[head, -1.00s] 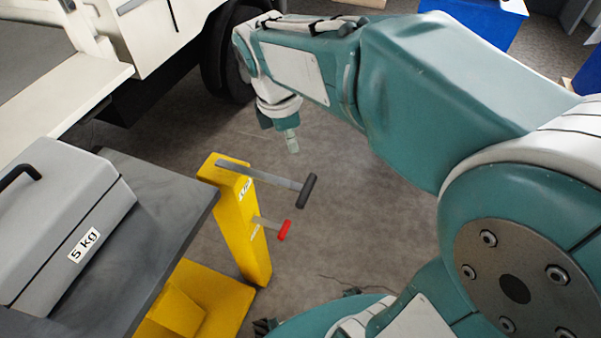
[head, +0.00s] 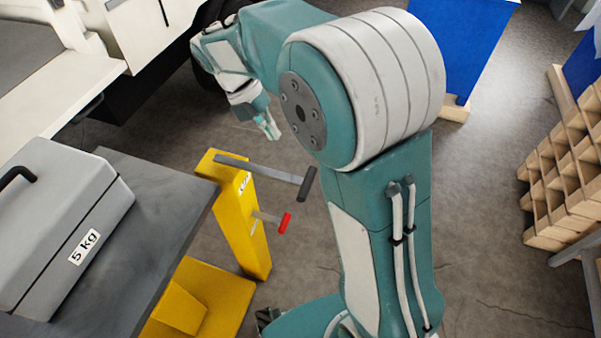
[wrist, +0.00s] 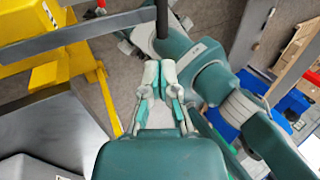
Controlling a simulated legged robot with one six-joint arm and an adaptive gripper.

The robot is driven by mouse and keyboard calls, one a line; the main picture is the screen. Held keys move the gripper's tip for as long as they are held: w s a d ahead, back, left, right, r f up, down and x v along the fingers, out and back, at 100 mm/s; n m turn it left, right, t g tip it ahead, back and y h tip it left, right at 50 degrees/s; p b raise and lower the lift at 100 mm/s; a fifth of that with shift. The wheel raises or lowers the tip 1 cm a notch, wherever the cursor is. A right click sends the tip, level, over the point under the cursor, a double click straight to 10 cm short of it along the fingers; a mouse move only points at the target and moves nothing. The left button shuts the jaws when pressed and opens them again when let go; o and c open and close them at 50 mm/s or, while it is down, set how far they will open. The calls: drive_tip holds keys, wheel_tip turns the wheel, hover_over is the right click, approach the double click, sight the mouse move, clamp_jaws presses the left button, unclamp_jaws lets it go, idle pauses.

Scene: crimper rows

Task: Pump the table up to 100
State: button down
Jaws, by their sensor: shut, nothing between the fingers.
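The lift table has a dark grey top (head: 165,190) and a yellow post (head: 240,225) and base. A long grey pump lever (head: 260,171) reaches right from the post's top and ends in a black handle (head: 307,184). A shorter lever with a red grip (head: 285,223) sits below it. My gripper (head: 272,130) is shut and empty, pointing down beyond the pump lever, apart from the handle in the head view. In the wrist view my gripper (wrist: 159,72) lies just below the black handle (wrist: 162,18); whether they touch is unclear there. No height reading is legible.
A grey case (head: 65,225) marked 5 kg lies on the table top. A white vehicle (head: 60,85) with a dark wheel stands behind. Wooden pallets (head: 565,180) and a blue bin (head: 460,50) are at right. The floor around the lever is clear.

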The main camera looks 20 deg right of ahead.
sight(304, 181)
drive_tip(key=x, duration=1.4)
drive_tip(key=shift+a, duration=0.1)
